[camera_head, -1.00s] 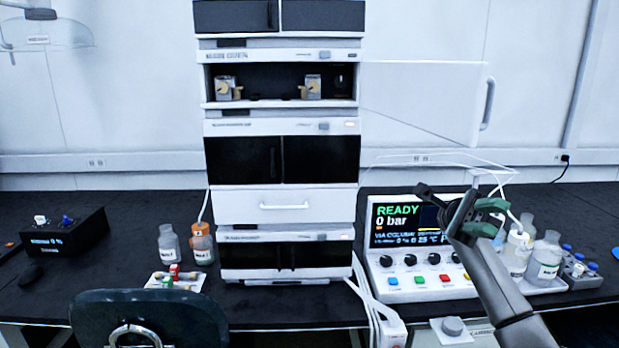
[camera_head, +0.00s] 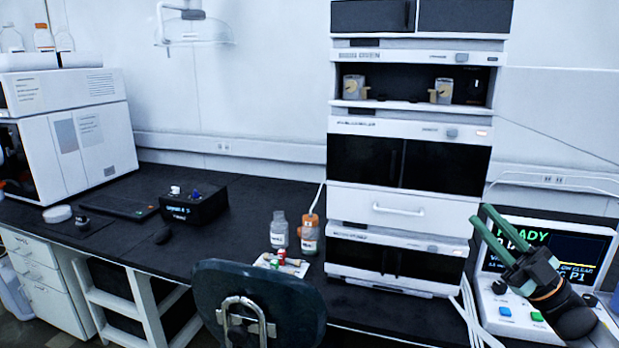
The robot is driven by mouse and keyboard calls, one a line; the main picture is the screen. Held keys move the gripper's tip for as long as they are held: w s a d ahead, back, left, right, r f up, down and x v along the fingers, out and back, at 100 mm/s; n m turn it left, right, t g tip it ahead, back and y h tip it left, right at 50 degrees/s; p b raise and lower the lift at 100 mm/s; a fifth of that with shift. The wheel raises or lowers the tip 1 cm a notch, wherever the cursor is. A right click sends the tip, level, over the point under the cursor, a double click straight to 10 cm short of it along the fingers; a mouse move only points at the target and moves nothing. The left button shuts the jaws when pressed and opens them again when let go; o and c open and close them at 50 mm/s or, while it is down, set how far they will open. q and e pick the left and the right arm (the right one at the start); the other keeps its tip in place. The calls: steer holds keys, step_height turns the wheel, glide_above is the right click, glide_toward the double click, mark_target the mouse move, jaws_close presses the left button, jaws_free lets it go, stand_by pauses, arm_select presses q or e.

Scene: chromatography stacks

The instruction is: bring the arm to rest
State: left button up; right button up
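My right gripper (camera_head: 481,214) is at the lower right of the head view. Its two green fingers point up and to the left, with a gap between them and nothing held. The gripper appears in front of the control box (camera_head: 489,300) and covers part of its lit screen. The dark end of my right arm shows below the fingers; the rest of the arm is outside the frame. My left gripper is not in view.
The chromatography stack (camera_head: 400,198) stands left of my gripper on the dark bench (camera_head: 125,240). Two bottles (camera_head: 279,230) stand beside it. A chair (camera_head: 255,280) is in front of the bench. A white instrument (camera_head: 85,140) stands at the far left.

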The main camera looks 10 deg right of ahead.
steer(key=w+d+f+m+t+h, duration=0.2)
steer(key=w+d+f+m+h, duration=0.7)
steer(key=h, duration=0.7)
steer(key=s+d+f+m+g+h, duration=0.2)
steer(key=d+f+m+g+h, duration=0.1)
steer(key=d+f+g+h, duration=0.45)
steer(key=s+a+f+g+y, duration=0.1)
steer(key=s+a+f+y, duration=0.1)
steer(key=s+a+f, duration=0.4)
steer(key=s+a+f+y, duration=0.2)
steer(key=a+f, duration=0.6)
steer(key=f, duration=0.3)
steer(key=s+a+f+g+y, duration=0.1)
steer(key=s+a+f+y, duration=0.1)
steer(key=s+a+f, duration=0.4)
steer(key=s+a+f+m+g+y, duration=0.15)
steer(key=s+a+f, duration=0.25)
steer(key=s+a, duration=0.4)
steer(key=s+a+f+m+g+y, duration=0.15)
steer(key=s+a+f, duration=0.35)
steer(key=a, duration=0.5)
step_height(320, 180, up, 7)
steer(key=s+p, duration=0.2)
steer(key=p, duration=0.4)
steer(key=shift+s+f+m+t+p, duration=0.15)
steer(key=shift+m+t+p, duration=0.15)
steer(key=shift+t+p, duration=0.05)
